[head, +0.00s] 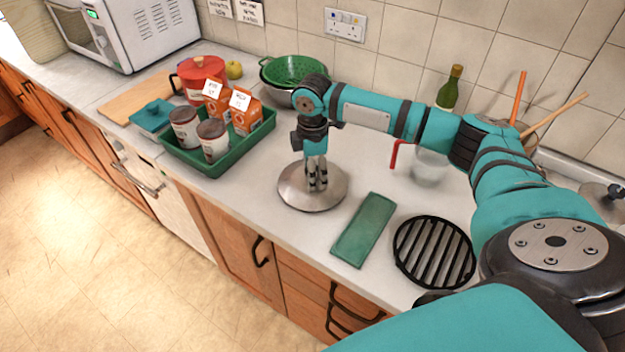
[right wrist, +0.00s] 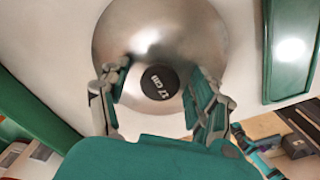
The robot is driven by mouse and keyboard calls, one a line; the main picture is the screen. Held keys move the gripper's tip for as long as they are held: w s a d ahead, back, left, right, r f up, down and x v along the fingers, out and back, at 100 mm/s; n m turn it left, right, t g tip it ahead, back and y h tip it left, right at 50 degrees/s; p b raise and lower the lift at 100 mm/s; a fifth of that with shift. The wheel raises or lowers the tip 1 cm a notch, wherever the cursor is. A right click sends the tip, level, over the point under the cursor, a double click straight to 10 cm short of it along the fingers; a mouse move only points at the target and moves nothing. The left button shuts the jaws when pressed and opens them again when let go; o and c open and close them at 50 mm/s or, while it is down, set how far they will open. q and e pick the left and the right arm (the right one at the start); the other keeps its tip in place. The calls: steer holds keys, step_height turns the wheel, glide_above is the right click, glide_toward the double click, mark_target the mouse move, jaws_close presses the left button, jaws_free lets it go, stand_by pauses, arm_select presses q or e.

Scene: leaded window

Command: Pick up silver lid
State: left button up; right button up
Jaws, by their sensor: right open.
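The silver lid (head: 312,198) lies flat on the white counter in the middle of the head view. It is a round, shiny metal disc. In the right wrist view, the lid (right wrist: 160,30) fills the centre, with a round black knob (right wrist: 160,82) bearing white lettering. My right gripper (head: 317,187) points straight down over the lid's middle. In the right wrist view, its two fingers (right wrist: 160,95) are apart, one on each side of the knob. I cannot tell whether they touch it. My left gripper is not in view.
A green tray (head: 222,172) with jars and cartons stands left of the lid. A green cloth or mat (head: 364,230) and a black round trivet (head: 434,252) lie to its right. Behind are a green colander (head: 293,69) and a clear glass vessel (head: 429,167).

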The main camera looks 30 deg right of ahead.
jaws_close()
stand_by(0.3)
steer(key=shift+r, duration=0.1)
steer(key=shift+r, duration=0.4)
steer(key=shift+s+a+r+b, duration=0.15)
steer(key=shift+s+r+b, duration=0.2)
steer(key=shift+r, duration=0.3)
steer(key=shift+s+a+r+b, duration=0.1)
steer(key=shift+s+r+b, duration=0.1)
steer(key=shift+r+b, duration=0.3)
steer(key=s+a+r+b, duration=0.1)
steer(key=s+a, duration=0.2)
steer(key=s, duration=0.4)
steer(key=s+a+b, duration=0.1)
steer(key=s+a, duration=0.1)
steer(key=s, duration=0.4)
steer(key=shift+s+a+r, duration=0.35)
steer(key=shift+a+r, duration=0.05)
